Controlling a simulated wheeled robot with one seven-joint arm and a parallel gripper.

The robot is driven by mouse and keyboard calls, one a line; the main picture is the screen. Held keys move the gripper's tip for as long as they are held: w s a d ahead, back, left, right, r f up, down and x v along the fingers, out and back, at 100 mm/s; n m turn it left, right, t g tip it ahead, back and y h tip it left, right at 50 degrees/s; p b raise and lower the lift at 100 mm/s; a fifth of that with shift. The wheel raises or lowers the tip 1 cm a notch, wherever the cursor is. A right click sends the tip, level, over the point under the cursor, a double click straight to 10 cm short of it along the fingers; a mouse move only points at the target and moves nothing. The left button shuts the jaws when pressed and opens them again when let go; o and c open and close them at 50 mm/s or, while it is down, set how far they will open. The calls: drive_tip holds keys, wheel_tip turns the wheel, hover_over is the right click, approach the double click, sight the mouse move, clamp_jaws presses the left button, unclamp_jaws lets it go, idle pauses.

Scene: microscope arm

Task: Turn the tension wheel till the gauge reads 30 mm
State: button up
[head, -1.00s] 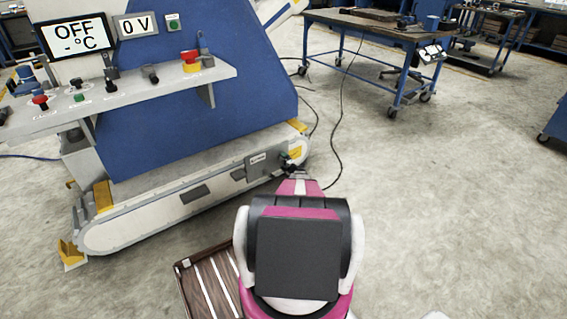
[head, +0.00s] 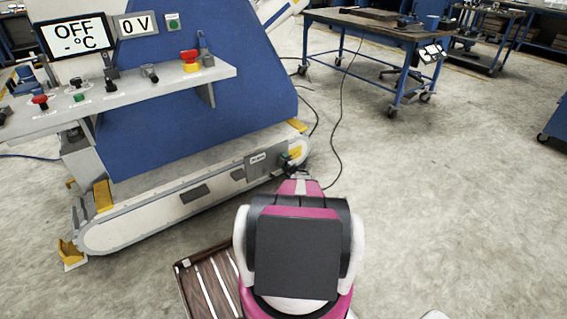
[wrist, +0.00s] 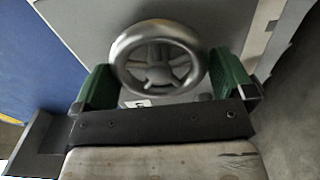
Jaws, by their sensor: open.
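The tension wheel (wrist: 155,62) is a grey metal handwheel with spokes, seen in the wrist view on a grey panel. My gripper (wrist: 163,72) is open, with one green finger left of the wheel and one right of it. The wheel sits between the fingers; I cannot tell whether they touch it. A small white label (wrist: 135,103) with a dark mark shows below the wheel, partly hidden by my gripper. In the head view my gripper (head: 287,163) is at the right end of the machine's track, and the wheel is not clearly visible. No gauge reading is legible.
The machine's track (head: 150,212) has a grey box (head: 262,162) with a small unreadable label beside my gripper. A control shelf (head: 140,90) juts out above. A dark striped pallet (head: 205,280) lies at lower left. Open floor (head: 450,210) spreads to the right.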

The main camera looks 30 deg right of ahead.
drive_tip(key=s, duration=0.9)
drive_tip(key=shift+s+d, duration=0.3)
